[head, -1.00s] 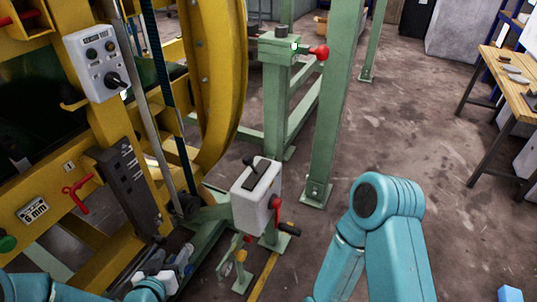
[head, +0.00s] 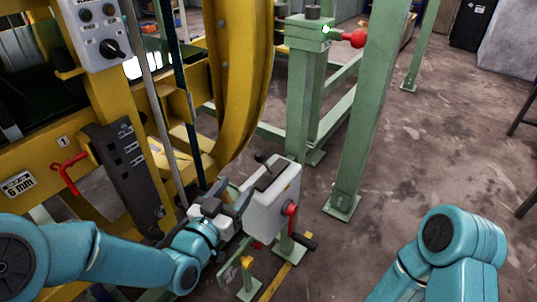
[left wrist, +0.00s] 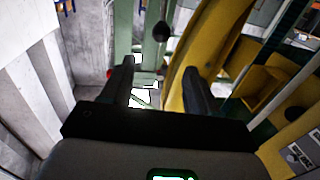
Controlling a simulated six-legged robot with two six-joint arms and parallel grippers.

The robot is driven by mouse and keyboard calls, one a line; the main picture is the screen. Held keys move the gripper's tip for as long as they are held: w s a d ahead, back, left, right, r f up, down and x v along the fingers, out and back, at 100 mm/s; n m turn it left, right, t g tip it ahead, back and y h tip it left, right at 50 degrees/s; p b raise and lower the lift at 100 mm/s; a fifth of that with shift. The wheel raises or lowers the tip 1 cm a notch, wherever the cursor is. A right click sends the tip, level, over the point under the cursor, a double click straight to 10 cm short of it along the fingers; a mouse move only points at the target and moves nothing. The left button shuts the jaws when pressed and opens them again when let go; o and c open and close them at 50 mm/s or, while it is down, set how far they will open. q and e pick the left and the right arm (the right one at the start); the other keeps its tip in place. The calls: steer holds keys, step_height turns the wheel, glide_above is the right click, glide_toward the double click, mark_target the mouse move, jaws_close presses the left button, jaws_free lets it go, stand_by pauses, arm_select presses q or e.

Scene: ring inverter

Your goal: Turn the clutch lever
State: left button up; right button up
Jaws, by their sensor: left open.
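A pale grey box (head: 272,197) on a green stand carries a black lever (head: 264,159) on top. A red-hubbed handle (head: 291,209) with a black grip (head: 303,241) is on its right side. I cannot tell which one is the clutch lever. My left gripper (head: 230,194) is open and empty at the box's left side, just below the black lever; contact is unclear. In the left wrist view, a round black knob (left wrist: 162,32) shows ahead, between the two dark open fingers (left wrist: 158,82). My right gripper is out of view; only its arm shows.
The yellow ring machine (head: 242,75) fills the left, with a control panel (head: 100,30) and a red handle (head: 68,172). Green posts (head: 365,110) and a red knob (head: 353,38) stand behind the box. The floor at right is mostly clear.

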mark_target(266, 165)
arm_select(q)
steer(key=p+x, duration=0.1)
steer(key=x, duration=1.5)
steer(key=shift+f, duration=0.1)
jaws_close()
